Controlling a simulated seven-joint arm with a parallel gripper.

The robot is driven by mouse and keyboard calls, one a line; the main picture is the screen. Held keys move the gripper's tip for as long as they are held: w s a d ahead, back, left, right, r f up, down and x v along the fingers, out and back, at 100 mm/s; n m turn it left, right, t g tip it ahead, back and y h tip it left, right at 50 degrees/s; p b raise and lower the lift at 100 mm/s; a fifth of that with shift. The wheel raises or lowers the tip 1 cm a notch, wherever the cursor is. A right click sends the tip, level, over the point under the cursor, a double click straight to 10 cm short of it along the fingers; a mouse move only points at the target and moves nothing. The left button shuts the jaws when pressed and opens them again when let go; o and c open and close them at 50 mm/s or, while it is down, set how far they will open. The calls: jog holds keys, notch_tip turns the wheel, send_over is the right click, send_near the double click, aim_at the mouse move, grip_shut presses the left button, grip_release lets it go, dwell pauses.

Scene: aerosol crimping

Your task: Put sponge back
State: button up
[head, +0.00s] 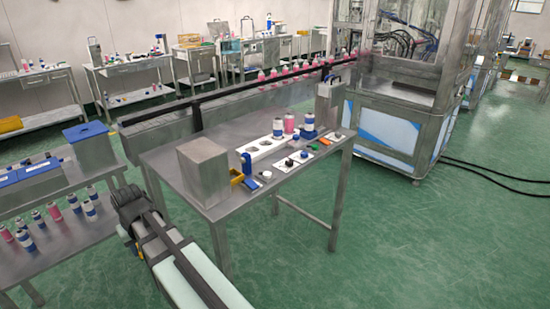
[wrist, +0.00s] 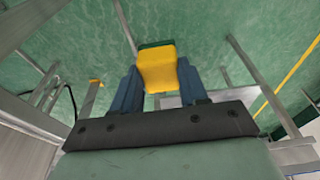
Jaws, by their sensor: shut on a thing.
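A yellow sponge (wrist: 157,72) with a dark green layer along its far edge shows in the wrist view. The two blue fingers of my gripper (wrist: 157,88) are closed on its sides. It is held above the green floor in that view, not resting on anything visible. In the head view my arm reaches in from the bottom, with its wrist left of the steel table (head: 222,133); the fingers and the sponge cannot be made out there. A small yellow holder or tray (head: 237,176) sits at the table's front edge, beside the steel box.
A steel box (head: 204,172) stands on the table's left end. A white rack (head: 262,149), bottles (head: 309,122) and small parts are to its right. A lower bench (head: 60,240) with several cans is at the left. A conveyor (head: 165,130) runs behind.

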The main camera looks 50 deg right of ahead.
jog(key=w+d+r+n, duration=0.1)
jog(key=w+d+r, duration=0.5)
jog(key=w, duration=0.4)
jog(key=w+d+r+n, duration=0.2)
jog(key=w+d+r, duration=0.2)
jog(key=w+d, duration=0.55)
jog(key=w+d+r+n, duration=0.1)
jog(key=w+d+r, duration=0.45)
jog(key=w, duration=0.45)
jog(key=s+d+m, duration=0.2)
jog(key=s+d, duration=0.7)
jog(key=d, duration=0.4)
jog(key=s+d+m, duration=0.2)
jog(key=s+d, duration=0.6)
jog(key=d, duration=0.5)
jog(key=shift+s+a+f+x, duration=0.1)
jog(key=shift+s+x, duration=0.2)
jog(key=shift+x, duration=1.2)
jog(key=shift+s+a+f+x, duration=0.1)
jog(key=shift+s+x, duration=0.25)
jog(key=shift+x, duration=1.2)
jog(key=shift+s+a+x, duration=0.1)
jog(key=shift+s+x, duration=0.2)
jog(key=shift+x, duration=1.2)
jog(key=shift+f, duration=0.1)
jog(key=o, duration=0.8)
jog(key=shift+o, duration=0.2)
